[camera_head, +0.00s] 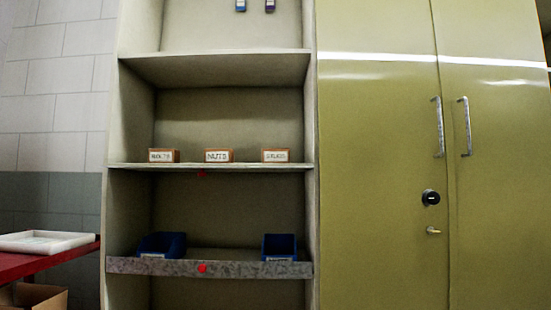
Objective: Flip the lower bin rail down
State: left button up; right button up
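The lower bin rail (240,269) is a grey, mottled strip across the front of the lower shelf. A red knob (202,268) sits near its middle. The rail stands in front of two blue bins, the left bin (163,245) and the right bin (279,247), and hides their bottom edges. Neither of my grippers shows in the head view.
The shelf above (230,167) holds three labelled orange boxes, with one marked NUTS (218,156); a small red spot (201,173) shows under its edge. A green cabinet (380,180) stands right. A red table (30,264) with a white tray (44,242) stands left.

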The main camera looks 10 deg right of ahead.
aim_at(257, 270)
jog(key=z, duration=0.15)
jog(key=i, duration=0.9)
jog(key=z, duration=0.6)
